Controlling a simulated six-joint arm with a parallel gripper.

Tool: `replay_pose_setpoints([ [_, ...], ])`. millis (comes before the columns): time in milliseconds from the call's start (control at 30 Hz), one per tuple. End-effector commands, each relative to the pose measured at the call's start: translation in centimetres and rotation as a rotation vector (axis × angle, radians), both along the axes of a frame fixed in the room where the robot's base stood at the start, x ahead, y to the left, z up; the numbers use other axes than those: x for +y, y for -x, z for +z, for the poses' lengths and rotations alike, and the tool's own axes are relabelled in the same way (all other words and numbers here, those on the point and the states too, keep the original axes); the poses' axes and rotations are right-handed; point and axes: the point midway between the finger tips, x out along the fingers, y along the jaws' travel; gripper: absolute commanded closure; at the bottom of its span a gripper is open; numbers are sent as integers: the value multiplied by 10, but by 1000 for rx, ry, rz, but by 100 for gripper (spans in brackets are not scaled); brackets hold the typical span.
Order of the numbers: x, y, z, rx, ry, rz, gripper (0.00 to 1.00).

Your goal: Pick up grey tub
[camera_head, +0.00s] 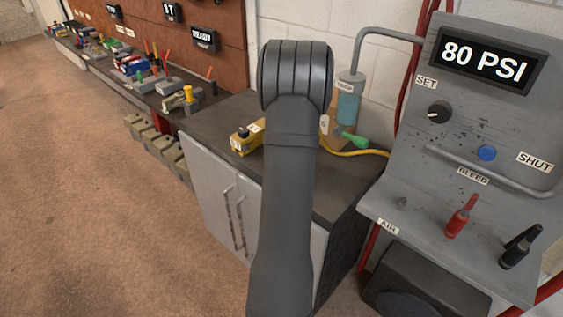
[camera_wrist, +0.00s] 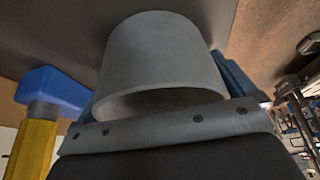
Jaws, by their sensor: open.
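The grey tub (camera_wrist: 165,55) fills the upper middle of the wrist view, very close to the camera. Its rounded wall and part of its rim show; its lower edge is cut off by my gripper's grey bar. My gripper (camera_wrist: 162,85) is open, with a blue finger showing on each side of the tub. I cannot tell whether the fingers touch it. In the head view my arm hides both the gripper and the tub.
A yellow-handled tool with a blue head (camera_wrist: 50,90) is close left of the tub in the wrist view. In the head view, a yellow box (camera_head: 246,139) is left of my arm and a green-tipped nozzle (camera_head: 352,140) right. A grey 80 PSI panel (camera_head: 480,120) stands far right.

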Motion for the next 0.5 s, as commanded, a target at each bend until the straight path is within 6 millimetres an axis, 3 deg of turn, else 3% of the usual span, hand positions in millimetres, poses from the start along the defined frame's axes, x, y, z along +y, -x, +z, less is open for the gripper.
replay_pose_setpoints([
  [167, 0, 0, 0, -1, 0, 0, 0],
  [300, 0, -1, 1, -1, 0, 0, 28],
  [500, 0, -1, 1, -2, 1, -1, 29],
])
